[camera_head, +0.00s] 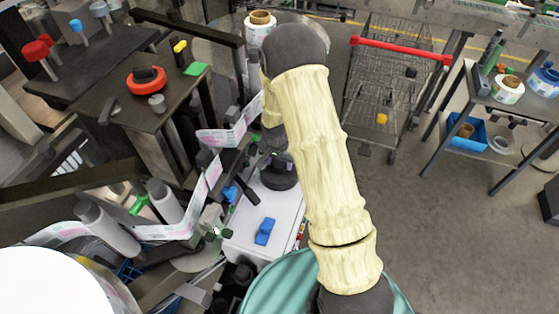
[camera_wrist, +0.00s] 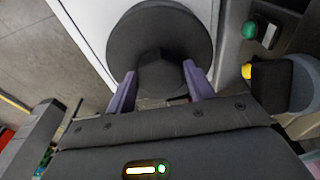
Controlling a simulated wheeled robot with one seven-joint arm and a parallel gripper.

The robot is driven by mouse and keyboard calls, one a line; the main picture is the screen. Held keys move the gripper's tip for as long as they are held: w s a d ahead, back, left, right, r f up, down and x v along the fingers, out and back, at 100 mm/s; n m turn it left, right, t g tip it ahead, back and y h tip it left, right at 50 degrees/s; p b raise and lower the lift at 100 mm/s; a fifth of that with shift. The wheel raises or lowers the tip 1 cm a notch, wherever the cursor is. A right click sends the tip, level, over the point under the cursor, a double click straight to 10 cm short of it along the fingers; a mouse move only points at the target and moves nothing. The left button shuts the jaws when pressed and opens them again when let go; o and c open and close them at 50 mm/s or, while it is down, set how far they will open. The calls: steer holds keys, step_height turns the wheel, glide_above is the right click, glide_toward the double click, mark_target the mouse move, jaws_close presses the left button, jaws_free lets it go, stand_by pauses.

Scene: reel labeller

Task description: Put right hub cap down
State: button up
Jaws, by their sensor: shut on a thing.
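The hub cap is a dark round disc with a raised block-like grip, seen in the wrist view (camera_wrist: 160,32). My gripper (camera_wrist: 160,84) has its two purple fingers on either side of that grip and is shut on it. In the head view the dark disc (camera_head: 279,178) shows at the back of a white worktop (camera_head: 285,220), below my wrist. I cannot tell whether the disc touches the worktop or hangs just above it. My arm hides part of the gripper in the head view.
A blue block (camera_head: 265,231) lies on the worktop in front of the disc. The label web (camera_head: 205,190) and rollers stand close on the left. A wire cart (camera_head: 385,100) stands behind right. In the wrist view, a green knob (camera_wrist: 249,30) is right of the disc.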

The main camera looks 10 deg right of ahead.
steer(key=shift+a, duration=0.1)
steer(key=o, duration=1.1)
steer(key=shift+s, duration=0.2)
steer(key=shift+c, duration=0.2)
steer(key=shift+w+r, duration=0.1)
steer(key=shift+r, duration=0.55)
step_height(320, 180, up, 11)
steer(key=s+b, duration=0.1)
steer(key=b, duration=0.2)
steer(key=shift+s+a+f, duration=0.15)
steer(key=shift+s+a, duration=0.1)
steer(key=shift+a, duration=0.2)
